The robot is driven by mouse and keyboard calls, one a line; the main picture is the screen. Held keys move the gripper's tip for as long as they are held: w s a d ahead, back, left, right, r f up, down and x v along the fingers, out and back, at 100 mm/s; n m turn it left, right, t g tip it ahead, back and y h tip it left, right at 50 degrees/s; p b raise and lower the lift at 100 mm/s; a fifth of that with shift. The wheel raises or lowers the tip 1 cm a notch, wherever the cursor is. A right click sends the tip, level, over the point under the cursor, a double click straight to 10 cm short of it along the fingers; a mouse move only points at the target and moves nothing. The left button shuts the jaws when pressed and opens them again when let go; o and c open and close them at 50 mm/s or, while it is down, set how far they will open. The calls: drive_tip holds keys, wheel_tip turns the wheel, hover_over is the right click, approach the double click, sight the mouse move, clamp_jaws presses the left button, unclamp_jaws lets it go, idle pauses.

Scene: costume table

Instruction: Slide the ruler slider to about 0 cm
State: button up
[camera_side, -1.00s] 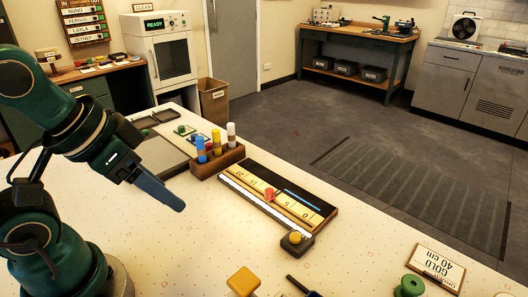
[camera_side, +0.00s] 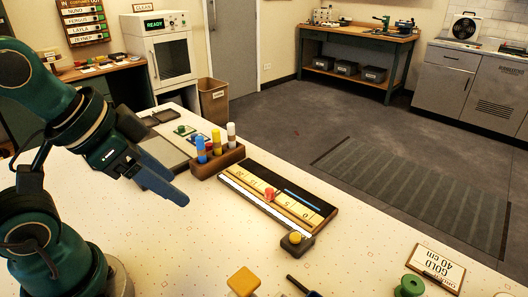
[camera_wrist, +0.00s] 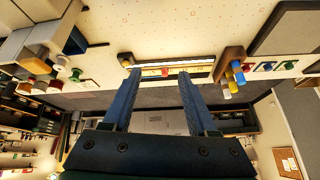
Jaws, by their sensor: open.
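The ruler (camera_side: 290,211) lies on the table with a dark back panel and a pale scale strip with numbers. Its red slider (camera_side: 270,194) sits around the middle of the scale, between the marks that look like 5 and 10. The 0 end is toward the lower right. My gripper (camera_side: 184,196) is open and empty, in the air to the left of the ruler and apart from it. In the wrist view the two blue fingers (camera_wrist: 157,75) are spread, and the ruler with its red slider (camera_wrist: 165,71) shows beyond the fingertips.
A wooden holder (camera_side: 218,162) with blue, yellow and white markers stands at the ruler's far left end. A yellow button on a dark base (camera_side: 296,240) is by the near end. Table left of the ruler is clear.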

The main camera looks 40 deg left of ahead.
drive_tip(key=w+d+r+m+h, duration=0.1)
drive_tip(key=w+d+r+m, duration=0.15)
drive_tip(key=w+m, duration=0.35)
drive_tip(key=m+g+h, duration=0.1)
drive_tip(key=g+h, duration=0.1)
drive_tip(key=g, duration=0.1)
hover_over(269, 190)
drive_tip(key=s+a, duration=0.2)
drive_tip(key=f, duration=1.1)
drive_tip(key=shift+w+d, duration=0.2)
drive_tip(key=shift+w, duration=0.05)
drive_tip(key=shift+f, duration=0.3)
drive_tip(key=shift+x, duration=2.45)
drive_tip(key=shift+a, duration=0.1)
drive_tip(key=shift+s, duration=0.1)
clamp_jaws()
